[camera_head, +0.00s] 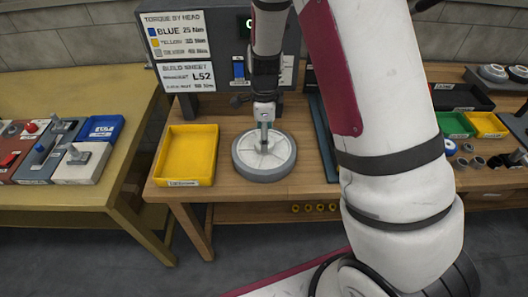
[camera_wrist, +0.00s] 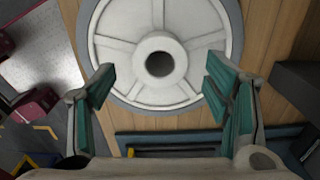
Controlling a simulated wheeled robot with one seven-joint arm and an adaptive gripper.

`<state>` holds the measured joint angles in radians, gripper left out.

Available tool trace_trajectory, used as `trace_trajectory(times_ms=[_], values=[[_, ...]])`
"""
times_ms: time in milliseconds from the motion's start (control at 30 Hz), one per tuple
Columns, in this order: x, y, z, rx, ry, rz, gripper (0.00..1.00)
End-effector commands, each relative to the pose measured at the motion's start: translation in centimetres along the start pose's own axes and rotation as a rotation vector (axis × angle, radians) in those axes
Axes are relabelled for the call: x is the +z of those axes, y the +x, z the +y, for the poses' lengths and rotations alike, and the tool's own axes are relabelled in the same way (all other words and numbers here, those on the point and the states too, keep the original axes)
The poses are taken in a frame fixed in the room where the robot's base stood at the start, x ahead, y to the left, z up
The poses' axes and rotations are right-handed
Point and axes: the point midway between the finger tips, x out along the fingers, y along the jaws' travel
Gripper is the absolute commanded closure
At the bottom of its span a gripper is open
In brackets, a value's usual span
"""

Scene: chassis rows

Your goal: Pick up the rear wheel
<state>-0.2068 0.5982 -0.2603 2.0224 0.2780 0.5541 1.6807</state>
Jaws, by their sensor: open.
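A large round wheel (camera_head: 246,160), with a white spoked face and a grey rim, lies flat on the wooden workbench (camera_head: 320,178). My gripper (camera_head: 263,142) points down over the middle of the wheel. In the wrist view the wheel (camera_wrist: 196,22) fills the upper middle, with its raised hub and dark centre hole. My open gripper (camera_wrist: 160,78) has one green-padded finger on each side of the hub, apart from it in the picture. Nothing is between the fingers. I cannot tell the exact height of the fingertips above the wheel face.
A yellow tray (camera_head: 187,155) stands left of the wheel. A sign board (camera_head: 185,45) rises behind. Green (camera_head: 454,124) and yellow (camera_head: 488,125) bins sit at right. My arm hides part of the bench.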

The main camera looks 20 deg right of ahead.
Motion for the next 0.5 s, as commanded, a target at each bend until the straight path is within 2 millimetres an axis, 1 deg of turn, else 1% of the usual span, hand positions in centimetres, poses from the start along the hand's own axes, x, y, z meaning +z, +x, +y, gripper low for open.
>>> trace_trajectory(times_ms=[33, 100, 200, 467, 500], values=[[0.0, 0.8, 0.0, 0.004, 0.0, 0.001, 0.29], [0.0, 1.7, 0.0, 0.002, 0.001, 0.001, 0.29], [0.1, 2.4, -0.1, 0.0, 0.0, -0.001, 0.29], [0.1, 2.6, -0.1, -0.001, 0.0, -0.001, 0.29], [0.1, 2.6, -0.1, -0.001, 0.0, -0.001, 0.38]])
